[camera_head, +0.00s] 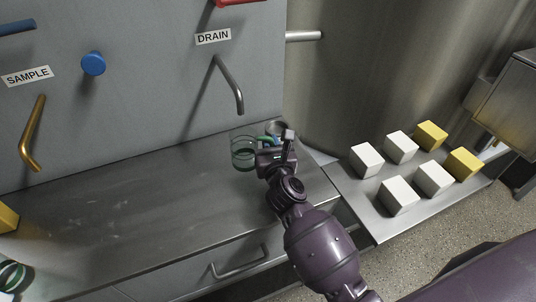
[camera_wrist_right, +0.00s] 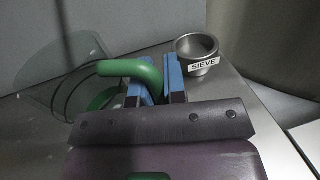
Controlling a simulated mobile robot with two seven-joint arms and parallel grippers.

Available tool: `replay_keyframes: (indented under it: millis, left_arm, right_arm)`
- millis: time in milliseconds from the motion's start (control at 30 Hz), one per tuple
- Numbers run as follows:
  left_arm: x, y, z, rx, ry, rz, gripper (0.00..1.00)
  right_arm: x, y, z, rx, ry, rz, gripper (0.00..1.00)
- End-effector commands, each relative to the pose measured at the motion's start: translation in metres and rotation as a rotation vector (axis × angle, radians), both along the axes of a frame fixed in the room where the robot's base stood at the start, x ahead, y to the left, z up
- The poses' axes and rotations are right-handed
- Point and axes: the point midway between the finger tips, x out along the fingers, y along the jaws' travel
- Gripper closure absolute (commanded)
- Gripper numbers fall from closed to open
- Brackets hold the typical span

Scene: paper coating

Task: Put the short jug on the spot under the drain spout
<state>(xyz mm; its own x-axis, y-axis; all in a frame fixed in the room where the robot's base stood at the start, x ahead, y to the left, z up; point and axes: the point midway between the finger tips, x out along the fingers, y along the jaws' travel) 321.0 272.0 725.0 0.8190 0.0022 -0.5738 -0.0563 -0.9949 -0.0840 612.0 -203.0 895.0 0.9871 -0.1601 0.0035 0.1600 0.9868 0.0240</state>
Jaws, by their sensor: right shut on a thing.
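The short jug (camera_head: 243,153) is clear with green rims and a green handle (camera_wrist_right: 135,70). In the head view it is upright on or just above the steel counter, below and slightly right of the tip of the grey drain spout (camera_head: 229,85) under the DRAIN label. I cannot tell whether its base touches the counter. My right gripper (camera_head: 268,152) is at the jug's right side. In the wrist view the blue-padded fingers (camera_wrist_right: 160,82) are shut on its handle. No marked spot shows under the spout. My left gripper is out of view.
A metal cup labelled SIEVE (camera_wrist_right: 198,55) stands close behind the gripper. A brass sample spout (camera_head: 35,135) is at left. Another green-rimmed jug (camera_head: 11,275) is at lower left. White and yellow cubes (camera_head: 400,147) sit on a side shelf. The counter's middle is clear.

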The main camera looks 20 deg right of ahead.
Motion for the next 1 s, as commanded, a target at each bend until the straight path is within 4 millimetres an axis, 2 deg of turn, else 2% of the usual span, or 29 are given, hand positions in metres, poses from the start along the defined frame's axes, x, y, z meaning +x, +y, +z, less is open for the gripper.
replay_keyframes:
  millis: [33,200,533,733,767,900,1000]
  left_arm:
    - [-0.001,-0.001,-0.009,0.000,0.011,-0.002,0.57]
    - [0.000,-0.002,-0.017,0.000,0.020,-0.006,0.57]
    - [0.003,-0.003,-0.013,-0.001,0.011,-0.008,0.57]
    - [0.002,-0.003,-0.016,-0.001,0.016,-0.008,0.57]
    - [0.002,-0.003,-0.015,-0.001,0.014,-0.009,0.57]
    - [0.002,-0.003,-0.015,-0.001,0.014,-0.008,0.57]
    - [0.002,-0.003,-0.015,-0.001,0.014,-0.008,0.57]
  right_arm:
    - [-0.001,0.001,-0.019,0.003,0.012,-0.001,1.00]
    - [-0.001,0.001,-0.038,0.003,0.010,0.000,1.00]
    - [0.000,0.000,-0.036,0.001,0.001,0.001,1.00]
    - [0.000,0.000,-0.041,0.002,0.004,0.001,1.00]
    - [0.000,0.000,-0.041,0.000,0.003,0.000,0.84]
    - [0.000,0.000,-0.040,0.000,0.003,0.000,0.63]
    - [0.000,0.000,-0.040,0.000,0.003,0.000,0.63]
